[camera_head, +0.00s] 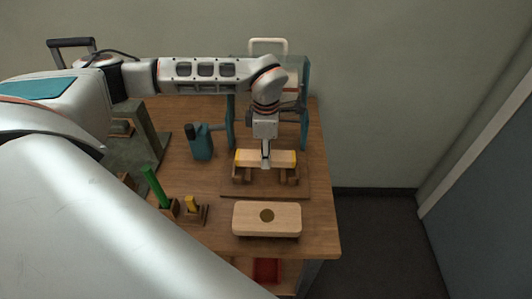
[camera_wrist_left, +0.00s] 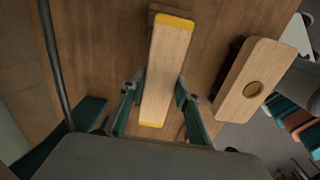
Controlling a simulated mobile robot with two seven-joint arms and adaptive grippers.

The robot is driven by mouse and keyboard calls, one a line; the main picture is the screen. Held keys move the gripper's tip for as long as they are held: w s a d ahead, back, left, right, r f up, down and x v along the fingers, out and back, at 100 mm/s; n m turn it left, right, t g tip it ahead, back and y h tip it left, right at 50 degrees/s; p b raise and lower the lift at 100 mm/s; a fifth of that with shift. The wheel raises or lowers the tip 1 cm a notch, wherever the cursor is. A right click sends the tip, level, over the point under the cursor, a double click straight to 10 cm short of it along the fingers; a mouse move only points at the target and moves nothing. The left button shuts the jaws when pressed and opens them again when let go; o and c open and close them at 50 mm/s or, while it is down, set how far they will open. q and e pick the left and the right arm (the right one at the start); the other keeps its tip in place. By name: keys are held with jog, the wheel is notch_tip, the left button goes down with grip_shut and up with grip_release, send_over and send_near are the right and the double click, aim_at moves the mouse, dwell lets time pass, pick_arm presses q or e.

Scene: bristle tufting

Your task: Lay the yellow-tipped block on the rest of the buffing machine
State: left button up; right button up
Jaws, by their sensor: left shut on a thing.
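The yellow-tipped block (camera_head: 246,158) is a long pale wooden bar with yellow ends. It lies level across the brown wooden supports (camera_head: 240,178) that look like the rest, in front of a teal frame (camera_head: 304,125). I cannot tell whether it touches them or hangs just above. In the left wrist view the block (camera_wrist_left: 168,62) runs lengthwise between the fingers of the left gripper (camera_wrist_left: 158,98). My right gripper is not in view.
A pale wooden block with a round gold spot (camera_head: 267,215) stands near the table's front edge. To the left are a green stick (camera_head: 156,187), a small yellow piece (camera_head: 191,203) in a holder, and a teal bottle-shaped thing (camera_head: 202,142). Bare tabletop (camera_head: 318,217) shows at right.

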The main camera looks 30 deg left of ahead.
pick_arm(q)
jog(key=shift+f, duration=0.2)
dwell(0.3)
jog(key=shift+f+b, duration=0.3)
jog(key=shift+f, duration=0.1)
jog(key=shift+f+b, duration=0.55)
jog(key=shift+f, duration=0.9)
jog(key=shift+f, duration=0.4)
jog(key=o, duration=1.7)
